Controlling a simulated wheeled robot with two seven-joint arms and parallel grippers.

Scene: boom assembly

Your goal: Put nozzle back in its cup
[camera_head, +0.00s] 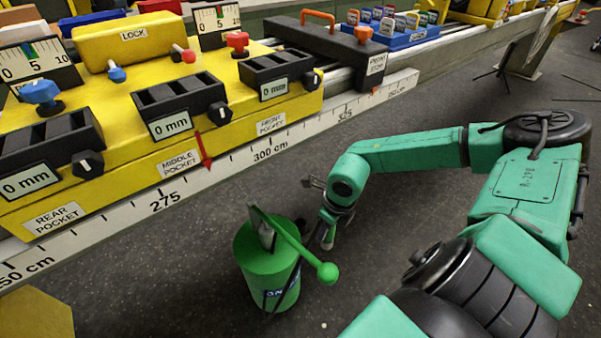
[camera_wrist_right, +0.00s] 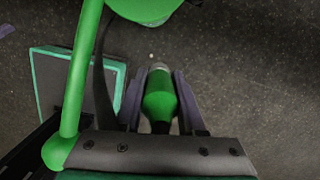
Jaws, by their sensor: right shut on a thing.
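A green can (camera_head: 262,262) with a long green lever ending in a ball stands on the grey floor below the yellow machine. Its edge also shows at the top of the right wrist view (camera_wrist_right: 150,8). My right gripper (camera_head: 325,228) is beside the can, on its right, behind the lever. It is shut on the nozzle (camera_wrist_right: 160,98), a green bulb with a pale tip between the fingers. The nozzle's tip points towards the can in the wrist view. I cannot make out the nozzle's cup. My left gripper is out of view.
The lever (camera_wrist_right: 75,75) and a dark curved hose (camera_wrist_right: 102,75) run close to the gripper's left in the wrist view. The yellow machine (camera_head: 130,75) with its white ruler (camera_head: 225,165) fills the upper left. The floor right of the can is clear.

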